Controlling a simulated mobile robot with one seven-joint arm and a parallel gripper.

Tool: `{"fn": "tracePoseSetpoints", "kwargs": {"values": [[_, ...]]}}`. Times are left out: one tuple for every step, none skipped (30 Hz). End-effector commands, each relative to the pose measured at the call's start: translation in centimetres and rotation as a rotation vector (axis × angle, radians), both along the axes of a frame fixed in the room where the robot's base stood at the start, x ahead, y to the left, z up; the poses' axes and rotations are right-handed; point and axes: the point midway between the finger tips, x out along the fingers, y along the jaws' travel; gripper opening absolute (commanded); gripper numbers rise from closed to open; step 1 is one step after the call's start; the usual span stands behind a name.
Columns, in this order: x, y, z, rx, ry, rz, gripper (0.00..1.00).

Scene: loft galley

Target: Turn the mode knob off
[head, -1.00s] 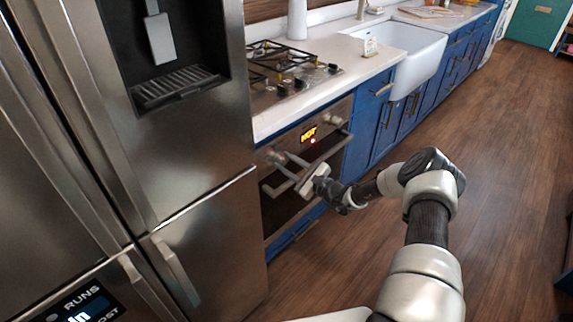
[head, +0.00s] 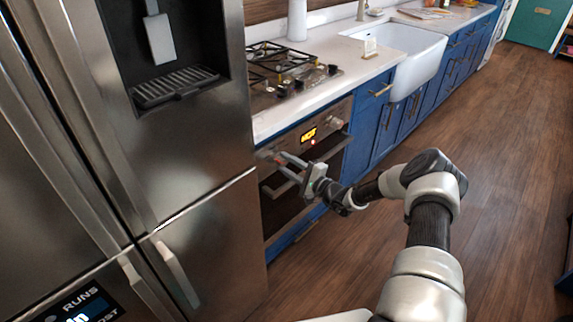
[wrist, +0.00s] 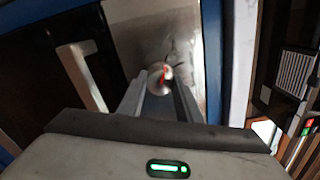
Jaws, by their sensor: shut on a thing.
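The mode knob (wrist: 160,77) is a round silver knob with a red mark on the oven's steel control panel. In the wrist view it sits between the tips of my two fingers. My gripper (wrist: 159,84) is shut on it. In the head view my gripper (head: 277,158) reaches to the left end of the oven (head: 283,207) panel, by the fridge's edge. The knob is small and mostly hidden there by the fingers. The lit orange display (head: 308,135) is right of the fingers, with a small red light below it.
The steel fridge (head: 200,150) stands close on the left. A bar handle (wrist: 82,75) on the oven is near my fingers in the wrist view. Another knob (head: 335,122) is at the panel's right. The wooden floor (head: 500,160) on the right is clear.

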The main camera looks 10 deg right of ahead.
Motion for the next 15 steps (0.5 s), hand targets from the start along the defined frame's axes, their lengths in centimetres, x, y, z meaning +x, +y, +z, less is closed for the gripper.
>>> {"fn": "tracePoseSetpoints", "kwargs": {"values": [[-0.05,-0.12,-0.17,-0.012,-0.004,-0.002,0.09],[-0.05,-0.12,-0.17,-0.017,-0.007,-0.002,0.09],[-0.05,-0.12,-0.17,-0.022,-0.011,-0.002,0.09],[-0.05,-0.12,-0.17,-0.025,-0.013,-0.002,0.09],[-0.05,-0.12,-0.17,-0.028,-0.016,-0.002,0.09],[-0.04,-0.13,-0.17,-0.031,-0.018,-0.002,0.09],[-0.05,-0.12,-0.18,-0.033,-0.019,-0.002,0.09],[-0.04,-0.13,-0.17,-0.035,-0.020,-0.002,0.09],[-0.04,-0.13,-0.17,-0.035,-0.021,-0.002,0.09],[-0.04,-0.13,-0.17,-0.035,-0.021,-0.002,0.09],[-0.04,-0.13,-0.17,-0.036,-0.022,-0.002,0.09],[-0.04,-0.13,-0.17,-0.036,-0.022,-0.002,0.09],[-0.05,-0.14,-0.17,-0.036,-0.022,-0.002,0.09],[-0.05,-0.14,-0.17,-0.036,-0.022,-0.002,0.09],[-0.05,-0.14,-0.17,-0.036,-0.022,-0.002,0.09]]}}
